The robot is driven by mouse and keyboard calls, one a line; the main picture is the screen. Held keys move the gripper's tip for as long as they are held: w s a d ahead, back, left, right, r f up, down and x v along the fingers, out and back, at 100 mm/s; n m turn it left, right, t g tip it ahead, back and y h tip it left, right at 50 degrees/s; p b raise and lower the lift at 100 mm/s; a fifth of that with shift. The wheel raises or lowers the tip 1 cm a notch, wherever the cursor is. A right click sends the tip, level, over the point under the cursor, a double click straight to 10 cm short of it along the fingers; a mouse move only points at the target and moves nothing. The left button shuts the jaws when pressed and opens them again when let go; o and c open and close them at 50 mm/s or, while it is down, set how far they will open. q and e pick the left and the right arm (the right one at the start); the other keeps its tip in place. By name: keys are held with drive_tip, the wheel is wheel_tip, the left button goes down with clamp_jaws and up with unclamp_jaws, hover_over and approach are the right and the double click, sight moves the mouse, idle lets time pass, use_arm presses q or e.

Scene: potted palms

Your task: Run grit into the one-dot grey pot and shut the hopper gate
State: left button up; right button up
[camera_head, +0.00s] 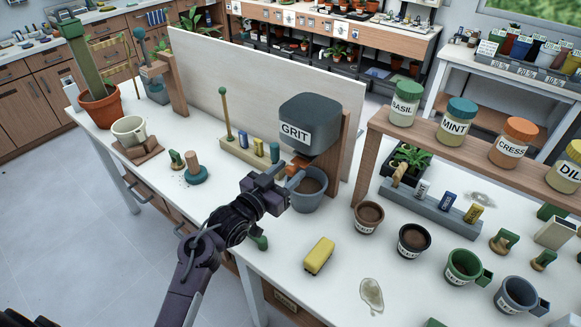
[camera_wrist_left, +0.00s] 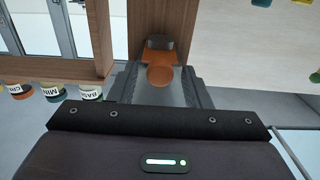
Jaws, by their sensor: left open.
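The grey hopper (camera_head: 310,122) labelled GRIT hangs from a wooden post. Its orange gate (camera_head: 299,160) shows under it, and in the left wrist view the gate's round orange knob (camera_wrist_left: 159,76) sits between my fingers. A grey pot (camera_head: 307,200) stands under the hopper with brown material inside; its dots cannot be made out. My left gripper (camera_head: 290,180) is open at the gate, in front of the pot, and hides part of both. In the left wrist view the fingers (camera_wrist_left: 159,88) are on either side of the knob. My right gripper is not in view.
A pale board (camera_head: 265,85) stands behind the hopper. A yellow block (camera_head: 319,255) lies in front. Small labelled pots, including a brown one (camera_head: 369,217), stand to the right, below a wooden shelf (camera_head: 470,145) of jars. A clear puddle (camera_head: 371,294) lies near the front.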

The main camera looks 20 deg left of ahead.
use_arm(q)
drive_tip(key=shift+x, duration=0.8)
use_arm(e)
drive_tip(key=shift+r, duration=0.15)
use_arm(q)
clamp_jaws()
drive_tip(key=shift+s+a+p, duration=0.1)
drive_tip(key=shift+s+p, duration=0.4)
drive_tip(key=shift+p, duration=0.1)
drive_tip(key=shift+s+a+r, duration=0.1)
drive_tip(key=shift+s+a, duration=0.1)
drive_tip(key=shift+s, duration=0.25)
drive_tip(key=shift+c, duration=0.4)
unclamp_jaws()
drive_tip(key=shift+o, duration=0.4)
drive_tip(key=shift+w+d, duration=0.1)
drive_tip(key=shift+w, duration=0.2)
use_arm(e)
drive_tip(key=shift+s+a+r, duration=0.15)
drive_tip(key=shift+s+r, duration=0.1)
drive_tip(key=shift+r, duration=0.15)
use_arm(q)
drive_tip(key=b+v, duration=0.2)
drive_tip(key=v, duration=0.6)
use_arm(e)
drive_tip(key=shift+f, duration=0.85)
